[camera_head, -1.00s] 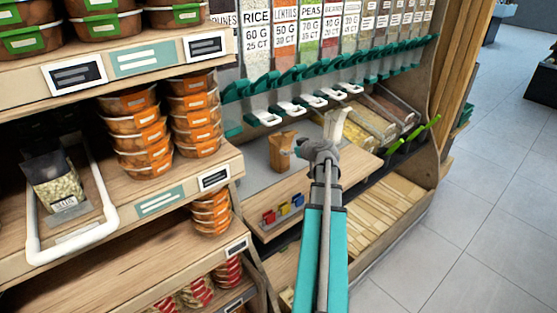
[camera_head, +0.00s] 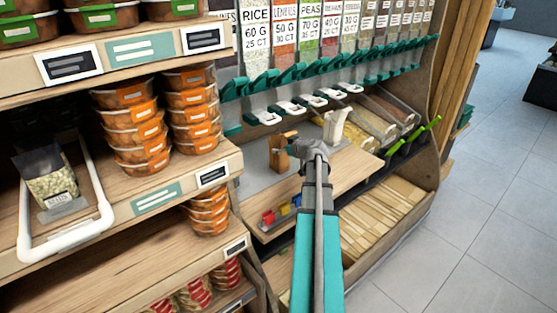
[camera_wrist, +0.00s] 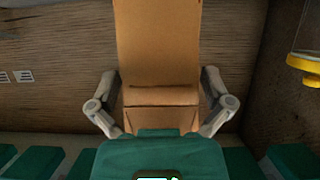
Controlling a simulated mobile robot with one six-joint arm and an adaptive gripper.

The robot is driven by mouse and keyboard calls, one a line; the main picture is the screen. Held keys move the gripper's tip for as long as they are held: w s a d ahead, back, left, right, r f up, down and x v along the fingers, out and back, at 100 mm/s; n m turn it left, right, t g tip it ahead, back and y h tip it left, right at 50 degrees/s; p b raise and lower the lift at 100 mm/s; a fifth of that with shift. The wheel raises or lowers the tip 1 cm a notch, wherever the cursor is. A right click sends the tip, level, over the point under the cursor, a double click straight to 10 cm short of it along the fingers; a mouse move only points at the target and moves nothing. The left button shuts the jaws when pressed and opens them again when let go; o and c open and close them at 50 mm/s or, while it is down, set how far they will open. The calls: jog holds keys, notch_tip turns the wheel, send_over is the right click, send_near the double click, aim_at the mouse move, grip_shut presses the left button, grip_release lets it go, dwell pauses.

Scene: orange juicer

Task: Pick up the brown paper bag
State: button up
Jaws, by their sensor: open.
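The brown paper bag (camera_head: 279,155) stands upright on the grey counter under the dispensers. In the wrist view the bag (camera_wrist: 158,60) fills the middle of the picture, between the fingers. My gripper (camera_wrist: 160,112) is open, with one finger on each side of the bag and a gap showing beside each. In the head view my gripper (camera_head: 292,147) is at the bag's right side and covers part of it.
A white scoop-like object (camera_head: 335,126) stands behind my gripper. Green dispenser levers (camera_head: 300,82) hang above the counter. Small red, yellow and blue items (camera_head: 283,211) sit on the front edge. Stacked orange tubs (camera_head: 194,110) stand on the left shelf.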

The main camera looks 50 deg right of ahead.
jog(key=shift+w+f, duration=0.1)
jog(key=shift+w, duration=0.15)
dwell(0.3)
jog(key=c, duration=1.1)
jog(key=shift+s+r, duration=0.1)
jog(key=shift+r, duration=0.1)
jog(key=shift+s+d+r+p, duration=0.15)
jog(key=shift+r+p, duration=0.25)
jog(key=shift+p, duration=0.2)
notch_tip(320, 180, up, 6)
jog(key=p, duration=0.6)
jog(key=s+d, duration=0.5)
jog(key=s, duration=0.3)
jog(key=s+d, duration=0.5)
jog(key=s, duration=0.3)
jog(key=shift+s+d, duration=0.2)
jog(key=shift+d, duration=0.1)
jog(key=shift+f, duration=0.1)
